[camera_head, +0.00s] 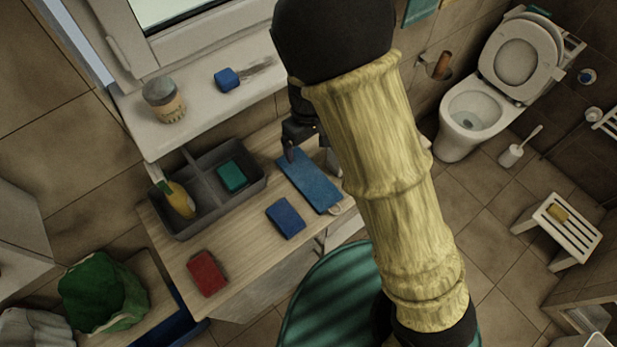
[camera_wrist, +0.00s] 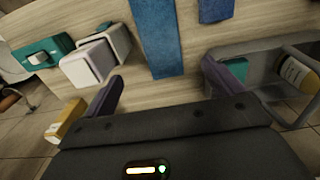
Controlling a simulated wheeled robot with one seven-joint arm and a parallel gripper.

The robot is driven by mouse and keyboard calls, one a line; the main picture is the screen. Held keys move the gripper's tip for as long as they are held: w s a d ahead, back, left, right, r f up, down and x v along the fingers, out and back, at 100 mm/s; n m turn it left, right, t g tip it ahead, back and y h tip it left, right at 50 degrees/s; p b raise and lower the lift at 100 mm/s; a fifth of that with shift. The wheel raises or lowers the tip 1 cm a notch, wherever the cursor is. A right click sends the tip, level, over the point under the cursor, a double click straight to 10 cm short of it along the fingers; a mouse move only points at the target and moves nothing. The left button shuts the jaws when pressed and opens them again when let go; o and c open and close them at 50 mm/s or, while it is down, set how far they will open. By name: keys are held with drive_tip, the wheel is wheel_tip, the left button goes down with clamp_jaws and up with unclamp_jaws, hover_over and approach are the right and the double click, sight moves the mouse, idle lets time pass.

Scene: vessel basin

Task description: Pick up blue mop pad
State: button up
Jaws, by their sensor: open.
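The blue mop pad (camera_head: 308,182) is a long flat pad lying on the wooden counter, right of the grey caddy. In the wrist view the pad (camera_wrist: 157,38) runs down from the top edge, ahead of the gap between my fingers. My gripper (camera_wrist: 168,84) is open and empty, with its two dark fingers spread wide. In the head view my gripper (camera_head: 291,153) is at the pad's far end, partly hidden by my arm. I cannot tell its exact height above the pad.
A grey caddy (camera_head: 205,187) holds a yellow bottle (camera_head: 179,199) and a green sponge (camera_head: 231,176). A smaller blue sponge (camera_head: 285,218) and a red sponge (camera_head: 207,273) lie on the counter. White blocks (camera_wrist: 96,55) stand left in the wrist view.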

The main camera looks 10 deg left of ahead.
hover_over(308, 178)
wheel_tip(308, 178, down, 10)
drive_tip(key=shift+w+f+p, duration=0.1)
drive_tip(key=shift+f+p, duration=0.1)
drive_tip(key=shift+p, duration=0.25)
wheel_tip(308, 178, down, 6)
drive_tip(key=shift+r+p, duration=0.1)
drive_tip(key=shift+p, duration=0.25)
drive_tip(key=shift+c, duration=0.4)
drive_tip(key=c, duration=0.8)
drive_tip(key=shift+o, duration=0.2)
drive_tip(key=shift+r, duration=0.15)
wheel_tip(308, 178, up, 18)
drive_tip(key=b, duration=0.2)
